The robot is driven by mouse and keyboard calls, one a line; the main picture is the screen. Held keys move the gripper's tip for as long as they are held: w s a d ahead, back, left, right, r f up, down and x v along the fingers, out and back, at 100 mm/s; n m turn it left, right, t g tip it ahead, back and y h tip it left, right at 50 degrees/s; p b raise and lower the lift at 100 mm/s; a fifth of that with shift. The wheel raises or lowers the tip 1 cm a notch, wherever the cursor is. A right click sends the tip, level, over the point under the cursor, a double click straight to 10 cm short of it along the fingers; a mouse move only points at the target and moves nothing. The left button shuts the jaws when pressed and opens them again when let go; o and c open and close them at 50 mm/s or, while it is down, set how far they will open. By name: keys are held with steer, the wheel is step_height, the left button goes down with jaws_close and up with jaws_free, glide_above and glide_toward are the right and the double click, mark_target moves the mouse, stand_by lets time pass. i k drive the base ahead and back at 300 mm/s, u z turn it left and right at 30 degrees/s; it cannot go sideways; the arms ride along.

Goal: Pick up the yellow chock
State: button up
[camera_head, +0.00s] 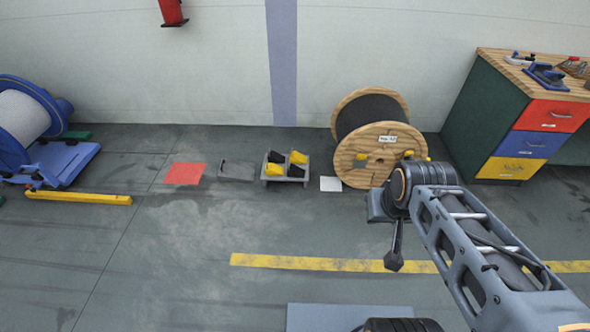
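Two yellow chocks show in a grey rack (285,181) on the floor by the back wall: one at the back right (298,157) and one at the front left (274,169). Two black chocks fill the other places, at the back left (277,157) and front right (296,171). My gripper (393,263) seems to be the dark narrow part hanging below the wrist, right of and nearer than the rack, apart from it. Its fingers are too small and dark to tell open from shut.
A wooden cable reel (368,145) with small yellow pieces on it stands right of the rack. A white sheet (330,184), grey plate (237,170) and red square (185,174) lie nearby. A yellow bar (78,197) lies left. The floor before the rack is clear.

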mark_target(272, 168)
steer(key=u, duration=0.75)
steer(key=i, duration=1.1)
steer(key=u, duration=0.75)
steer(key=i, duration=1.05)
steer(key=z, duration=0.85)
steer(key=i, duration=0.9)
steer(key=z, duration=0.65)
